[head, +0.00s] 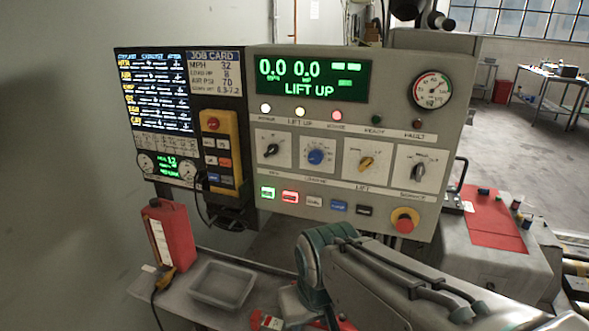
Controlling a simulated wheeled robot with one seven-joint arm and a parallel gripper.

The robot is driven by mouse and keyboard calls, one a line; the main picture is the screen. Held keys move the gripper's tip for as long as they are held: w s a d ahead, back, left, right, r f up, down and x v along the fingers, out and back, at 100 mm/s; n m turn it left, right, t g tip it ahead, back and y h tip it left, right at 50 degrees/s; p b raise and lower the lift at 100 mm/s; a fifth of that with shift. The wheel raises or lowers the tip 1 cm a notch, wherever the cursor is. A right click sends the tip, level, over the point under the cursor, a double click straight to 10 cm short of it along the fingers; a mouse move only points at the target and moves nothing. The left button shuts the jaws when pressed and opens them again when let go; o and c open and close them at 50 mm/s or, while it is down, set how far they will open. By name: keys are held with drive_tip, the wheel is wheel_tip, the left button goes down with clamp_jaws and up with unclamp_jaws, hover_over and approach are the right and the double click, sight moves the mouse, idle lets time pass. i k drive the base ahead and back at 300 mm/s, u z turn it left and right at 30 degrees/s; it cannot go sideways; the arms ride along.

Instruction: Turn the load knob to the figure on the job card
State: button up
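The job card (215,75) is at the upper left of the panel. It reads MPH 32, LOAD HP 8 and AIR PSI 70; its last line is small, seemingly 6.3-7.2. My arm crosses the lower right, below the panel; my gripper is not in view.
The green display (312,80) reads 0.0, 0.0 and LIFT UP. A red emergency button (404,220) is at the panel's lower right. Below are a grey tray (222,284) and a red bottle (168,235). The space directly before the knobs looks clear.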

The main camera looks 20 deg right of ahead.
sight(315, 156)
drive_tip(key=k, duration=0.3)
drive_tip(key=z, duration=1.05)
drive_tip(key=i, duration=0.6)
drive_tip(key=z, duration=0.05)
